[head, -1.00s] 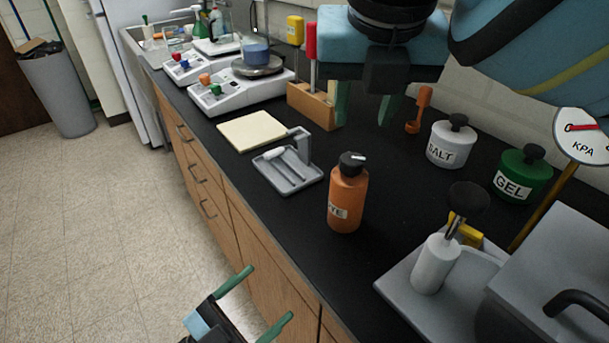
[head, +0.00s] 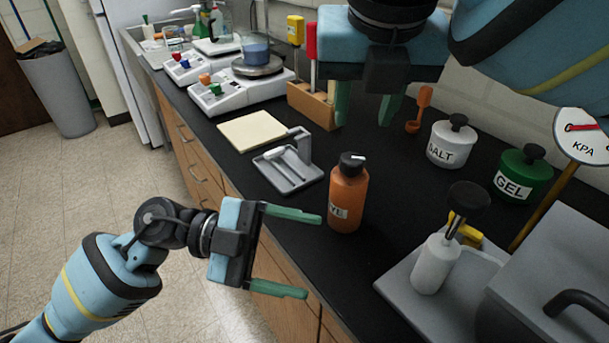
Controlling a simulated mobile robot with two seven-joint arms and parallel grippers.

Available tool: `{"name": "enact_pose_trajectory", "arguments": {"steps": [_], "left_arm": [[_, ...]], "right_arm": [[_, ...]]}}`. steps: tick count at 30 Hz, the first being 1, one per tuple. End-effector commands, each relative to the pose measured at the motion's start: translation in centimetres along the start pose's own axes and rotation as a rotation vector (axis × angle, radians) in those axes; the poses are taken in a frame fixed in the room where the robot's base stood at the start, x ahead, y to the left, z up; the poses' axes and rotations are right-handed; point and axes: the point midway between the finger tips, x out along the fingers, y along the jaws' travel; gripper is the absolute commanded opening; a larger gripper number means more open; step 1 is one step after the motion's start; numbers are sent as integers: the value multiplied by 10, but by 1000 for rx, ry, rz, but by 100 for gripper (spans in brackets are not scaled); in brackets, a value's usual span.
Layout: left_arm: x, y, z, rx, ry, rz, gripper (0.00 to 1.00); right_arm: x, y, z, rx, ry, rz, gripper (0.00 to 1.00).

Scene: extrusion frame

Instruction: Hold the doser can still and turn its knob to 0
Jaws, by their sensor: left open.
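The doser can is an orange bottle (head: 347,203) with a partly visible label, standing upright near the front edge of the black counter. Its black knob (head: 352,163) on top has a white mark at its right; I cannot read a scale. My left gripper (head: 313,256) is open and empty, to the left of and in front of the can, its fingers pointing right towards the can's lower part. The upper fingertip looks close to the can but apart. My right gripper (head: 364,122) hangs above and behind the can, fingers down, apart and empty.
A grey tray (head: 316,176) with a white tool lies left of the can. Salt jar (head: 451,149), gel jar (head: 522,177) and an orange scoop (head: 419,110) are behind.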

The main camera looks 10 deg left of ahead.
Motion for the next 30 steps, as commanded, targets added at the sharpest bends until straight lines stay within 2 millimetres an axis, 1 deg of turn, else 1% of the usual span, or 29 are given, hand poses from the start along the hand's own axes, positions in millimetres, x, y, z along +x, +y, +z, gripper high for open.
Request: {"name": "enact_pose_trajectory", "arguments": {"steps": [1,8,15,18,24,30], "left_arm": [[0,-8,2,-41,-26,9,77],[-4,-42,14,-276,-158,18,77],[-10,-79,23,-517,-301,-31,77],[-11,-91,29,-600,-358,-63,77],[-10,-104,39,-705,-441,-113,77],[-11,-108,42,-736,-465,-131,77]], "right_arm": [[0,0,0,0,0,0,36],[0,0,0,0,0,0,36],[0,0,0,0,0,0,36],[0,0,0,0,0,0,36],[0,0,0,0,0,0,36],[0,0,0,0,0,0,36]]}}
